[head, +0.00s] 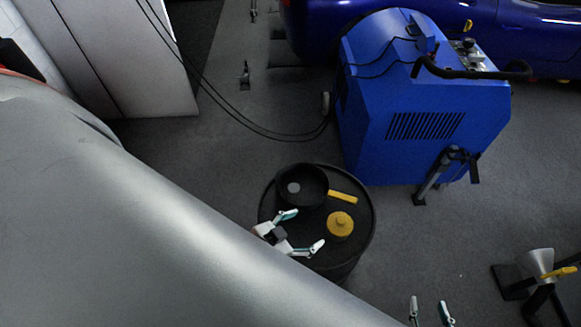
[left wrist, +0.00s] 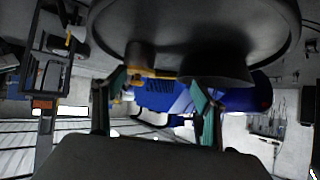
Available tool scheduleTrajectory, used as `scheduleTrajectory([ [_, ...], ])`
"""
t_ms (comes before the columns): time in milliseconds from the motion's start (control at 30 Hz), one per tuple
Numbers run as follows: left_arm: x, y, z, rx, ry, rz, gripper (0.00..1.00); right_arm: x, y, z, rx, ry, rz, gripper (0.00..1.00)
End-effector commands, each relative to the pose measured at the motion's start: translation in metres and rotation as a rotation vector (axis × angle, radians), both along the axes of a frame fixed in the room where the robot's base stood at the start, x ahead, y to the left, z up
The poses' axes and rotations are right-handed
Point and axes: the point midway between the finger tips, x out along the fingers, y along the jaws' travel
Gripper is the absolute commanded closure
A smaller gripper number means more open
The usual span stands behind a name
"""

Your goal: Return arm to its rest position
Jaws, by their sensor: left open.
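My left gripper (head: 303,230) is open and empty. In the head view it lies over the near left part of a round black drum top (head: 312,228), beside a black round pan (head: 315,182) and a yellow knobbed cap (head: 340,224). The big grey arm link in front hides part of the drum. In the left wrist view, which looks upside down, my spread left fingers (left wrist: 160,90) have the drum top (left wrist: 270,30) above them in the picture. My right gripper (head: 430,312) shows only its two separated fingertips at the bottom edge, with nothing between them.
A blue machine (head: 425,125) with a black handle stands behind the drum, cables trailing left. A blue car (head: 540,35) is behind it. A yellow bar (head: 343,197) lies by the pan. A stand with a funnel (head: 540,262) is at right. Floor between is clear.

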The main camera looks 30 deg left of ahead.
Motion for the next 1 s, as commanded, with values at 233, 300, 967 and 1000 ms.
scheduleTrajectory([
  [233,-0.022,0.031,-0.007,0.065,-0.015,0.032,0.29,-0.001,0.0,-0.001,-0.001,0.002,0.0,0.6],
  [300,-0.022,0.031,-0.007,0.066,-0.015,0.033,0.29,-0.001,0.0,-0.001,-0.001,0.002,0.0,0.6],
  [967,-0.021,0.03,-0.007,0.064,-0.013,0.032,0.29,0.0,0.0,0.0,0.0,0.0,0.0,0.6],
  [1000,-0.021,0.03,-0.007,0.064,-0.013,0.032,0.29,0.0,0.0,0.0,0.0,0.0,0.0,0.6],
])
